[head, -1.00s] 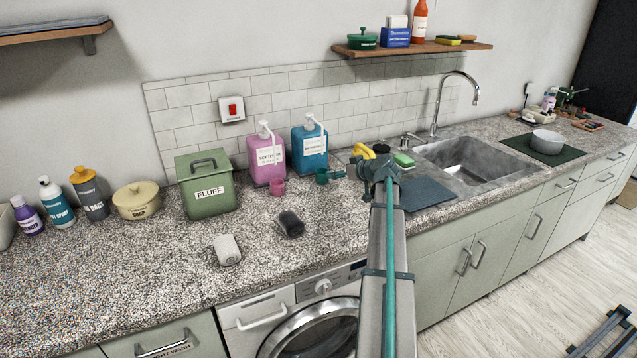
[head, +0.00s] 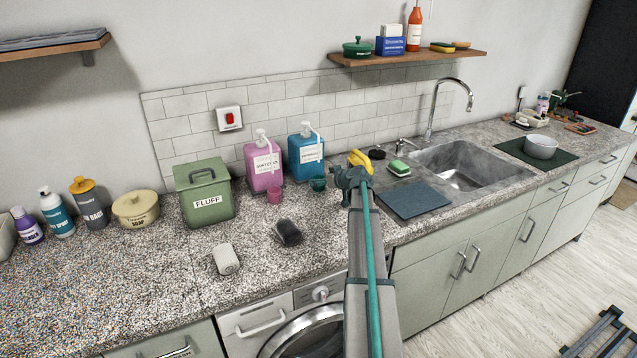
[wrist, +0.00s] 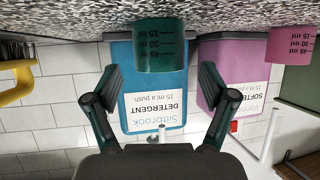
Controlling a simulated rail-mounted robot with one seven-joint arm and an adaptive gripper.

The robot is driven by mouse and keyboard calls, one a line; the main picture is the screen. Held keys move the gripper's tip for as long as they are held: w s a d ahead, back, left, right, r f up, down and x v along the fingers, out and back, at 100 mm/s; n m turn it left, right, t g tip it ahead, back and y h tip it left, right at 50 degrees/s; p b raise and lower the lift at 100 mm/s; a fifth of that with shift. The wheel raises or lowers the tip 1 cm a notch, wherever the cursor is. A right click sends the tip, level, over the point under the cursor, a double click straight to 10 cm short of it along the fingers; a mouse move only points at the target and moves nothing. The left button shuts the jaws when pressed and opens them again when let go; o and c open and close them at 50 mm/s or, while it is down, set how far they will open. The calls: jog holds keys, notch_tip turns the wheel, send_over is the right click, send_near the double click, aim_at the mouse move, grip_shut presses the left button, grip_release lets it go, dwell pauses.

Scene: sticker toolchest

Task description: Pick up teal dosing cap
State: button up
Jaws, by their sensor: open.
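The teal dosing cap (head: 318,183) stands on the speckled counter in front of the blue detergent bottle (head: 306,156), just left of my gripper (head: 350,178) in the head view. In the wrist view, which is upside down, the teal cap (wrist: 160,50) sits upper middle with its measuring marks showing. My gripper (wrist: 160,78) is open and empty, its two fingers spread either side of the cap's line. The cap looks beyond the fingertips and apart from them. The fingertips are hard to make out in the head view.
A pink cap (head: 274,196) stands left, before the pink softener bottle (head: 264,165). A yellow-handled brush (wrist: 18,85) is close on the other side. A dark cup-like object (head: 288,233) and a white one (head: 226,259) lie on the front counter. The sink (head: 470,165) is right.

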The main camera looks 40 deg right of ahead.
jog(key=shift+w+f, duration=0.15)
jog(key=shift+w, duration=0.15)
jog(key=c, duration=0.9)
jog(key=shift+c, duration=0.2)
